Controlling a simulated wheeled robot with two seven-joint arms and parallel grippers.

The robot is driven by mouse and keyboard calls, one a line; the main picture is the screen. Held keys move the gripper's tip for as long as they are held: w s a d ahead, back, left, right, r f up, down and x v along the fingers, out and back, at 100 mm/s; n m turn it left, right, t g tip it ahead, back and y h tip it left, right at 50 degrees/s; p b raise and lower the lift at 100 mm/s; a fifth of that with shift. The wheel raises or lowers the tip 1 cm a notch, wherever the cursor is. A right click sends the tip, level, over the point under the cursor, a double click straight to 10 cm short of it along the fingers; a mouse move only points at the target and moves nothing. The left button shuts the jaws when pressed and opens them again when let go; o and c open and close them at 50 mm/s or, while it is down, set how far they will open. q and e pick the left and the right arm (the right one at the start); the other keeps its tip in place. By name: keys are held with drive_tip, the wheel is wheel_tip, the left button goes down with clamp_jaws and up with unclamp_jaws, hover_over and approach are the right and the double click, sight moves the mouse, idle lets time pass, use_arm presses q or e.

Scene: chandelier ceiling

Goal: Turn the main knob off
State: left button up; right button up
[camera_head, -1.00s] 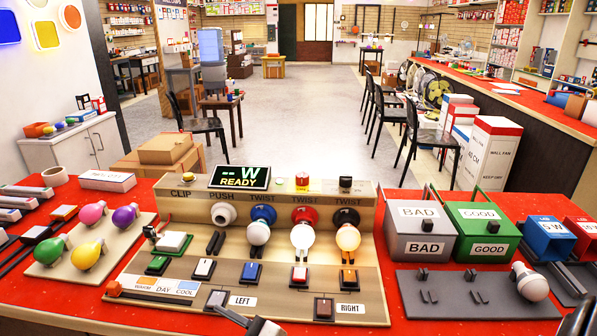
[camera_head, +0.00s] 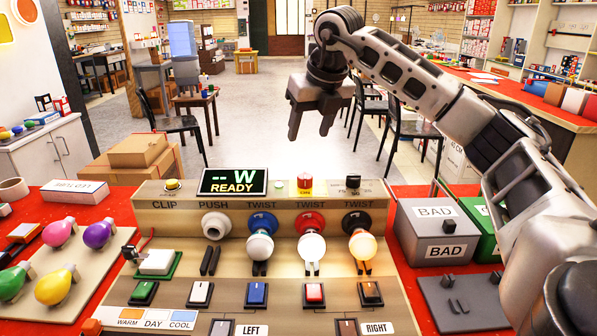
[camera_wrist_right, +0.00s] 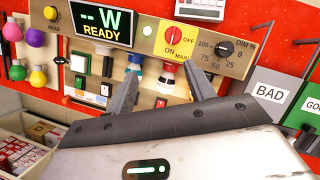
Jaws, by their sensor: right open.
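The main knob (camera_head: 304,182) is a small red knob on a yellow plate, on the sloped top of the beige test panel (camera_head: 160,213). In the right wrist view the red knob (camera_wrist_right: 175,36) has ON and OFF marks and the word MAIN beside it. My right gripper (camera_head: 310,125) is open and empty, fingers pointing down, raised above and apart from the panel. In the right wrist view its fingers (camera_wrist_right: 162,85) stand apart, with the knob beyond and above their tips. My left gripper is not in view.
A lit READY display (camera_head: 233,182) stands left of the knob and a black dial (camera_head: 353,182) right of it. Three bulbs sit in the panel sockets below, including a white bulb (camera_head: 312,246). Grey BAD bin (camera_head: 436,247) is at right, coloured bulbs (camera_head: 99,234) at left.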

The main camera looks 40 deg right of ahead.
drive_tip(key=d+r, duration=0.1)
drive_tip(key=d, duration=0.1)
approach(305, 175)
drive_tip(key=shift+m+h, duration=0.3)
drive_tip(key=shift+h, duration=0.1)
drive_tip(key=x, duration=0.8)
drive_tip(key=shift+w+a+f+p, duration=0.15)
drive_tip(key=shift+a+f+p, duration=0.15)
drive_tip(key=shift+f+p, duration=0.15)
drive_tip(key=shift+c, duration=0.3)
drive_tip(key=c, duration=0.9)
